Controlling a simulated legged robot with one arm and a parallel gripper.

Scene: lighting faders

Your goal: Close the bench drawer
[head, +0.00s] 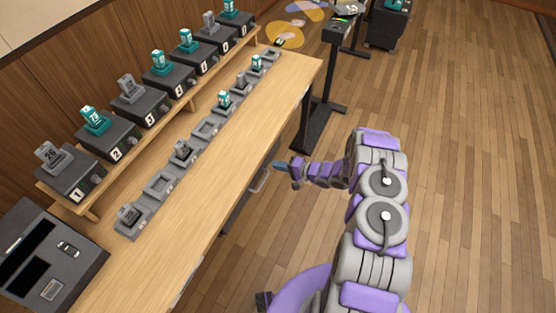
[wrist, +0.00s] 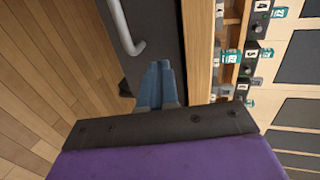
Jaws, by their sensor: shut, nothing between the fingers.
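The bench drawer shows as a dark grey front (head: 238,207) under the bench's right edge in the head view, with a grey bar handle (head: 261,181). In the wrist view, the dark front (wrist: 160,30) lies beside the wooden bench edge, and part of the handle (wrist: 124,28) shows at upper left. I cannot tell how far the drawer stands out. My gripper (head: 277,165) is just off the bench edge, close to the handle's far end. Its blue fingers (wrist: 159,66) are together and empty, pointing at the dark front beside the handle; I cannot tell whether they touch it.
The wooden bench (head: 245,145) carries a row of grey holders, some with tagged packs. Numbered black boxes stand on a raised shelf (head: 150,148) behind. A dark console (head: 48,255) sits at lower left. A black stand (head: 322,110) is beyond my arm. Floor at right is clear.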

